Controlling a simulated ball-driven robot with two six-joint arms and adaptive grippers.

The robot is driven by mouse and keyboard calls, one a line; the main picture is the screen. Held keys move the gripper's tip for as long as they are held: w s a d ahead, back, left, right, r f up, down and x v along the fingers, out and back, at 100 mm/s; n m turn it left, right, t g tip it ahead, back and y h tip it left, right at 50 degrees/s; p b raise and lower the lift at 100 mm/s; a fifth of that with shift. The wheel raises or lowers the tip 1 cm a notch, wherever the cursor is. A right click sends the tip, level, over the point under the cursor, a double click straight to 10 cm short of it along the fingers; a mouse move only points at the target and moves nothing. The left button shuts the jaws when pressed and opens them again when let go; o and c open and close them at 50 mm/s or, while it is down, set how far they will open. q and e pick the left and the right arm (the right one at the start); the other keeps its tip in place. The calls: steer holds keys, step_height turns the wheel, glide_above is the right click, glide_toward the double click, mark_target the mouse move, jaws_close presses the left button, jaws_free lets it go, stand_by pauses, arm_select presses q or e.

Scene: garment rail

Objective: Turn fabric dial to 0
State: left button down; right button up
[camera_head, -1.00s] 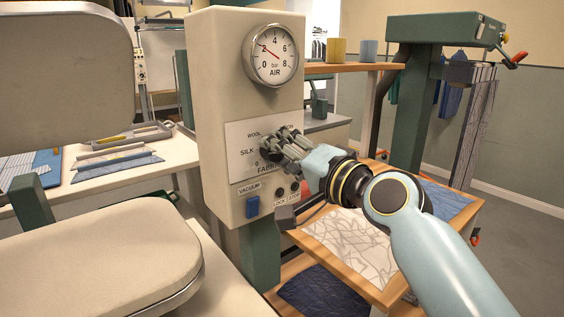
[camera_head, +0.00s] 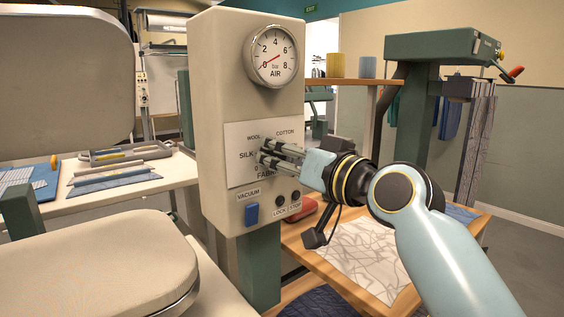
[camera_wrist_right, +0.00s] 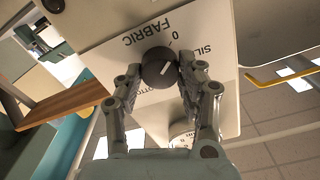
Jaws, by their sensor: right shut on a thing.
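The fabric dial (camera_wrist_right: 154,62) is a round black knob with a white pointer line on a pale label plate (camera_head: 236,136). In the wrist view, the FABRIC lettering and the 0 mark sit beside it. The white line slants across the knob; I cannot tell for sure which mark it points at. My right gripper (camera_head: 266,152) reaches in from the right, its fingers on either side of the dial, shut on it. In the head view the fingers hide most of the dial. My left gripper is not in view.
The beige control box carries an air gauge (camera_head: 270,56) above and a blue vacuum switch (camera_head: 252,213) with two black buttons below. A wooden table with patterned cloth (camera_head: 360,252) lies under my right arm. A padded press (camera_head: 95,262) stands at left.

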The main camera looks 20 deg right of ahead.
steer(key=shift+f+n, duration=0.15)
steer(key=shift+n, duration=0.25)
steer(key=o, duration=1.2)
steer(key=shift+c, duration=0.2)
steer(key=shift+s, duration=0.1)
steer(key=v, duration=1.2)
